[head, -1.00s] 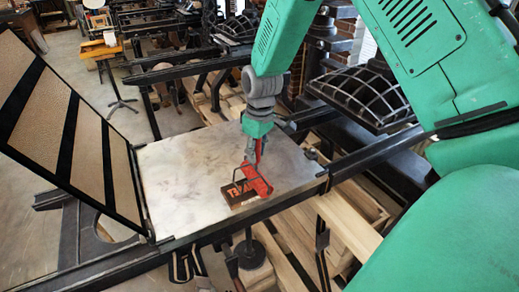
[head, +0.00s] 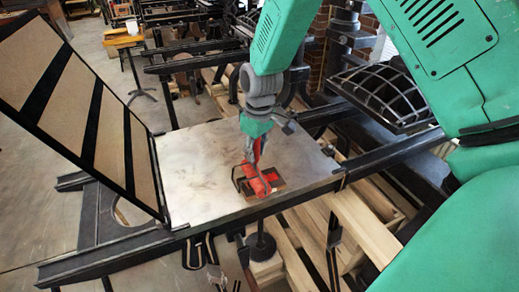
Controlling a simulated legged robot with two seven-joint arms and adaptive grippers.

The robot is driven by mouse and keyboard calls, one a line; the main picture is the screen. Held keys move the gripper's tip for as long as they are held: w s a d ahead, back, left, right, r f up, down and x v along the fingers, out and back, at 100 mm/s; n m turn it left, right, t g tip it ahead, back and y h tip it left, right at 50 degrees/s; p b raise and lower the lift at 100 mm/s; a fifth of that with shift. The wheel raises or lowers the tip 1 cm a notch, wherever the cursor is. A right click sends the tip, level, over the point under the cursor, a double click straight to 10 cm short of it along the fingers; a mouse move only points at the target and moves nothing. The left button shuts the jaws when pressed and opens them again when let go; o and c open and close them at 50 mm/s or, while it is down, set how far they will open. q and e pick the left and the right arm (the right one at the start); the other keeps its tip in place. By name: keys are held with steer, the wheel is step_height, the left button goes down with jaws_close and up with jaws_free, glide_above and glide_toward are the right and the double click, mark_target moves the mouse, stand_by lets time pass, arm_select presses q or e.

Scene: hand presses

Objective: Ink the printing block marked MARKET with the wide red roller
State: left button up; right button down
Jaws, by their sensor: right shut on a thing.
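The printing block (head: 279,186) is a small dark brown block lying flat on the pale stone bed of the press (head: 193,185). Its lettering cannot be read now, and its middle is hidden under the roller. The wide red roller (head: 256,182) is over the block and appears to touch its top. Red shows beside the roller, but I cannot tell whether it is ink or part of the roller. My right gripper (head: 257,152) points down above the block and is shut on the roller's handle. My left gripper is not in view.
A tilted frame with black and tan stripes (head: 95,125) stands open at the bed's left edge. A dark rail (head: 340,182) runs along the bed's front. Wooden beams (head: 365,228) lie at lower right. Other presses stand behind. The bed's left part is clear.

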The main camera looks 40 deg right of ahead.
steer(key=shift+s+d, duration=0.85)
steer(key=shift+d, duration=2.6)
steer(key=w+a, duration=0.2)
steer(key=a, duration=0.8)
steer(key=shift+w, duration=0.25)
steer(key=shift+r, duration=2.5)
